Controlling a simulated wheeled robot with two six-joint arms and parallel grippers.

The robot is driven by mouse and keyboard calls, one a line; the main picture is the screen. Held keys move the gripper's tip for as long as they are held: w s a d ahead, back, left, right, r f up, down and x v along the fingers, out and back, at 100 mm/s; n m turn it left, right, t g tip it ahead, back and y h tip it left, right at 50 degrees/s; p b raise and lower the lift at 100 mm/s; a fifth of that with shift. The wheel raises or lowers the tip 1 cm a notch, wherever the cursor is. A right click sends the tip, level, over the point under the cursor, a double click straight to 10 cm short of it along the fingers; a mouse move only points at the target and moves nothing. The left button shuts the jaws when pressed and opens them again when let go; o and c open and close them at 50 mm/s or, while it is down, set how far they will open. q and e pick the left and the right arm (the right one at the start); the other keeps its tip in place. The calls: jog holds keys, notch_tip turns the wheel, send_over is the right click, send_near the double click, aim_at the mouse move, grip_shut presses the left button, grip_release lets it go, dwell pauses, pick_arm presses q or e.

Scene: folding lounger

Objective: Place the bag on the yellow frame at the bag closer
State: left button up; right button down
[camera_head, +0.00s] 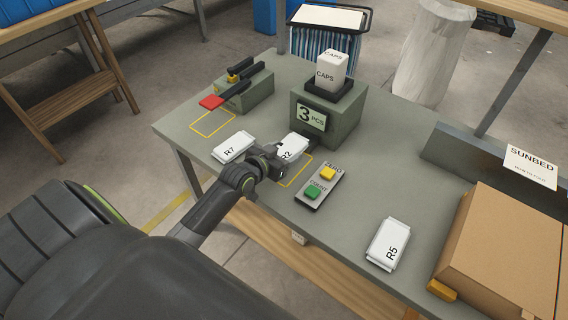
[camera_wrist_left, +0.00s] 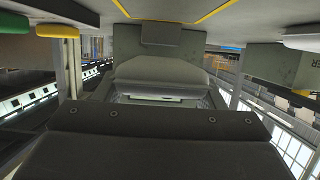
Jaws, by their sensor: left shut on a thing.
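My left gripper (camera_head: 276,160) is shut on a white bag marked R2 (camera_head: 292,147), in front of the grey dispenser marked 3 PCS (camera_head: 330,112). The arm partly hides this bag, and I cannot tell whether it touches the table. In the left wrist view the bag (camera_wrist_left: 160,74) fills the middle, in the jaws. The bag closer (camera_head: 245,88), a grey block with a black and red lever, stands at the table's far left. The yellow frame (camera_head: 206,134) at it is empty. My right gripper is not in view.
A white bag R7 (camera_head: 233,147) lies between that frame and my gripper. Another yellow outline (camera_head: 293,180) lies beside the gripper. A button box (camera_head: 320,186) with yellow and green buttons, a bag R5 (camera_head: 388,244) and a cardboard box (camera_head: 500,250) are to the right.

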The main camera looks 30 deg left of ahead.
pick_arm(q)
jog(key=shift+f, duration=2.4)
jog(key=shift+b, duration=0.3)
jog(key=shift+f, duration=0.2)
jog(key=o, duration=1)
jog(key=shift+s, duration=0.1)
jog(key=b+v, duration=0.1)
jog(key=v, duration=1.6)
jog(key=shift+s+d, duration=0.2)
jog(key=shift+f, duration=0.1)
